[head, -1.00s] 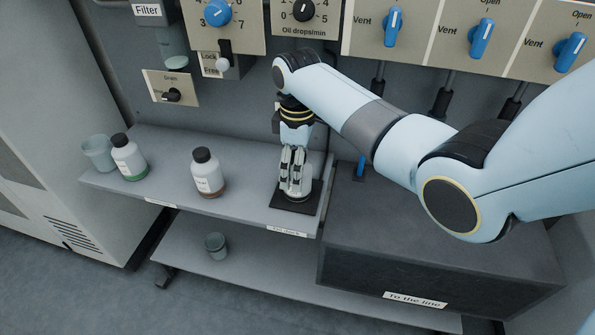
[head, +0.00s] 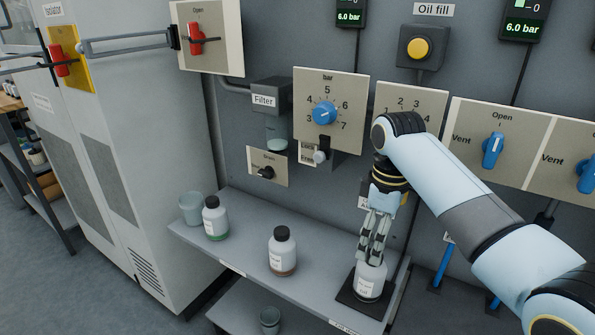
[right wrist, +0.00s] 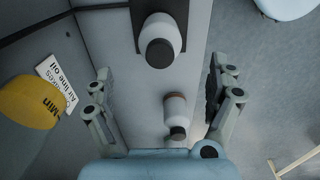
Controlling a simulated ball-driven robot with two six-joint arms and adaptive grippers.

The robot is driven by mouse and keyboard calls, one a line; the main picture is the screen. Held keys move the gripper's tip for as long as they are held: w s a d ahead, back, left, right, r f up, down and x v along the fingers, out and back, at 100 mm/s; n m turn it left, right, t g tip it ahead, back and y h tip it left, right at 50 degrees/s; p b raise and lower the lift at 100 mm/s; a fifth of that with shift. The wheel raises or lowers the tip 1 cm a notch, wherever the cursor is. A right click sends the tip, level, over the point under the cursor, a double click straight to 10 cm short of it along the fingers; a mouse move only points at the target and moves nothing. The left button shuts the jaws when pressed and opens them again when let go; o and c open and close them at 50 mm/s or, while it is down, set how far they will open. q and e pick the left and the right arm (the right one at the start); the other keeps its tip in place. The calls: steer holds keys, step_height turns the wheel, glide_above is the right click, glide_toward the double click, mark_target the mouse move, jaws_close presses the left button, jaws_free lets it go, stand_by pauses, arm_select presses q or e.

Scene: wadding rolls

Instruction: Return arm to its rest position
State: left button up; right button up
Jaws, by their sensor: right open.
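My right gripper (head: 374,258) points down over the shelf in the head view, with its fingertips at the top of a white bottle (head: 368,284). The bottle stands upright on a dark square mat (head: 352,302) near the shelf's right end. Its top is partly hidden behind the fingers. In the right wrist view the two fingers (right wrist: 160,75) stand wide apart. A black-capped bottle (right wrist: 162,30) and a smaller-looking bottle (right wrist: 175,108) show between them; I cannot tell whether either is touched. My left gripper is not in view.
On the shelf (head: 245,255) stand a brown-based bottle (head: 282,255), a green-based bottle (head: 215,222) and a cup (head: 191,208). Another cup (head: 269,320) is below. The wall behind carries a blue dial (head: 324,113) and blue vent handles (head: 493,150) close to my arm.

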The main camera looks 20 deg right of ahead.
steer(key=s+a+f+m+t, duration=0.1)
steer(key=s+f+m, duration=0.15)
steer(key=s, duration=0.95)
steer(key=s+a+r+m+t, duration=0.2)
steer(key=s+r+m, duration=0.4)
steer(key=s, duration=0.9)
step_height(320, 180, down, 23)
steer(key=s+d+h, duration=0.1)
steer(key=d, duration=0.1)
steer(key=s+d+f+g, duration=0.1)
steer(key=s+f+g, duration=0.1)
steer(key=s+f, duration=1.5)
steer(key=shift+s+f+n, duration=0.35)
steer(key=shift+s, duration=0.65)
